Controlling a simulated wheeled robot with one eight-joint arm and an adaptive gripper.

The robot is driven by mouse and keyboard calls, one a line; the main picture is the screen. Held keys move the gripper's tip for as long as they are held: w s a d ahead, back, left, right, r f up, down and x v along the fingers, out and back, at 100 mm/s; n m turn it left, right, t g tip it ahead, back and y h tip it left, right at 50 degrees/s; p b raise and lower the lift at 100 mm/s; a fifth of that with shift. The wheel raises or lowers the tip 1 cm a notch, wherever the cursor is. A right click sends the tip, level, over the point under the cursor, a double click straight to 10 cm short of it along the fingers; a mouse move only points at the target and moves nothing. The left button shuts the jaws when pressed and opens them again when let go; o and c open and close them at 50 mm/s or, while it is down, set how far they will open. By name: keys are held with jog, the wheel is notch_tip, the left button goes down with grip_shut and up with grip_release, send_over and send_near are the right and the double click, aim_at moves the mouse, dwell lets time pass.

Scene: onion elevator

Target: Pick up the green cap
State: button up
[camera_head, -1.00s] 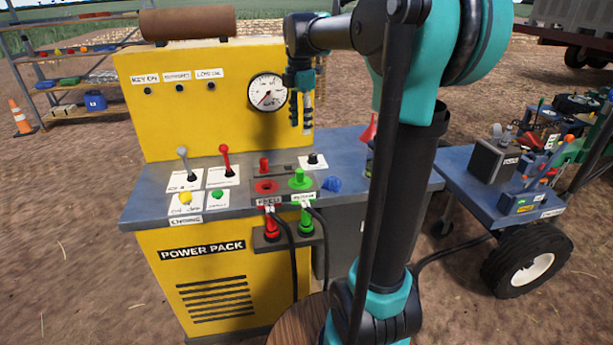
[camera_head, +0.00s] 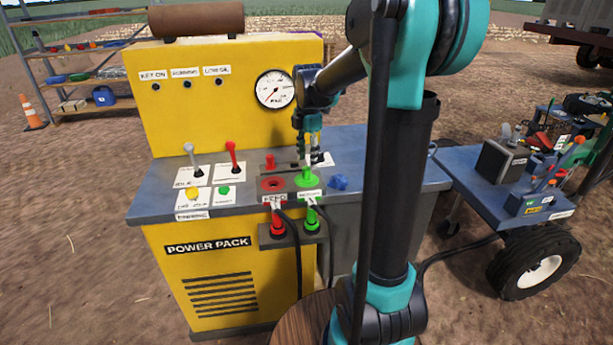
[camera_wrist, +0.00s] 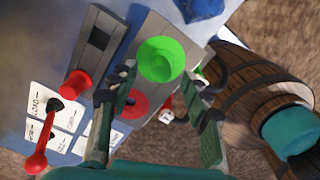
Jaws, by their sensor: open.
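The green cap (camera_head: 307,178) sits on the grey plate on the power pack's blue top, beside a red ring-shaped port (camera_head: 271,184). In the wrist view the green cap (camera_wrist: 161,59) shows from above, just beyond and between my fingertips. My gripper (camera_head: 308,160) points down right above the cap, with its fingers apart. In the wrist view my gripper (camera_wrist: 165,92) is open and empty, one finger on each side. I cannot tell whether the fingertips touch the cap.
A red lever (camera_head: 233,158), a red cap (camera_head: 269,161) and a blue cap (camera_head: 338,182) stand near the green one. Red and green hose couplers (camera_head: 311,220) hang on the front. The yellow panel with a gauge (camera_head: 275,90) rises behind. A cart (camera_head: 480,195) stands right.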

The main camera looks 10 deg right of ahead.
aim_at(307, 167)
jog(key=shift+s+f, duration=0.15)
jog(key=shift+f, duration=2.05)
jog(key=c, duration=1.1)
jog(key=shift+o, duration=0.2)
jog(key=shift+r, duration=0.1)
